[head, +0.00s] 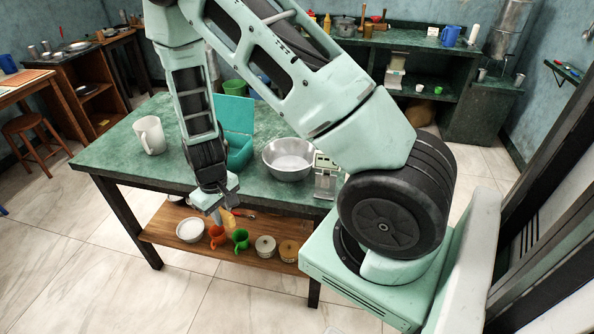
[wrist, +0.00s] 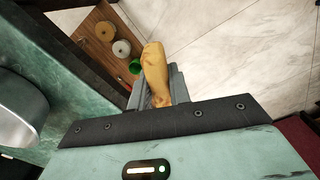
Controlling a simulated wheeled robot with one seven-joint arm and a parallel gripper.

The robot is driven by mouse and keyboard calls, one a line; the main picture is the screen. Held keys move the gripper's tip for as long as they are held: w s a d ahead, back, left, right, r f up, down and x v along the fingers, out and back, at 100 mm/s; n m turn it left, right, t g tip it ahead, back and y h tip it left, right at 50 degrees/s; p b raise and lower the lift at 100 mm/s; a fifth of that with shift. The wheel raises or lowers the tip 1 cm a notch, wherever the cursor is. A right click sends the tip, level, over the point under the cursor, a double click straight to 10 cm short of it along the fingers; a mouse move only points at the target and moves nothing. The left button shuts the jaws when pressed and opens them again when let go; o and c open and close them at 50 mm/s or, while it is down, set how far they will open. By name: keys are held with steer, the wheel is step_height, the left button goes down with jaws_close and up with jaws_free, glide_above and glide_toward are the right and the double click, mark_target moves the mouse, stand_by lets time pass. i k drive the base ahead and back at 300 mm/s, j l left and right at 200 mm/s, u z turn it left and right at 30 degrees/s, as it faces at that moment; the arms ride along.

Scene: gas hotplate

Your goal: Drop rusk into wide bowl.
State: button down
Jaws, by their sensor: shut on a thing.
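The rusk (wrist: 154,70) is a golden-brown, elongated piece. My gripper (wrist: 157,88) is shut on it, with a grey finger on either side. In the head view my gripper (head: 220,208) points down in front of the table's front edge, with the rusk (head: 229,219) small and partly hidden below it. A wide, shiny metal bowl (head: 289,172) stands upright on the green tabletop, behind and to the right of my gripper. Its inside looks empty. Part of this bowl (wrist: 14,118) also shows at the left edge of the wrist view.
The green table (head: 110,163) also bears a white mug (head: 150,136), a teal open box (head: 238,150), a green cup (head: 235,88) and a small scale-like device (head: 325,180). The lower shelf (head: 160,235) holds a white bowl (head: 190,230), orange and green mugs and round tins.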

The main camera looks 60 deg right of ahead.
mark_target(296, 167)
steer(key=k+z, duration=0.25)
steer(key=k, duration=0.25)
steer(key=k+l+z, duration=0.2)
steer(key=k, duration=0.35)
steer(key=i+j+z, duration=0.1)
steer(key=z, duration=0.25)
steer(key=i+j+z, duration=0.15)
steer(key=i+z, duration=0.25)
steer(key=i+j+z, duration=0.1)
steer(key=z, duration=0.25)
steer(key=j, duration=0.1)
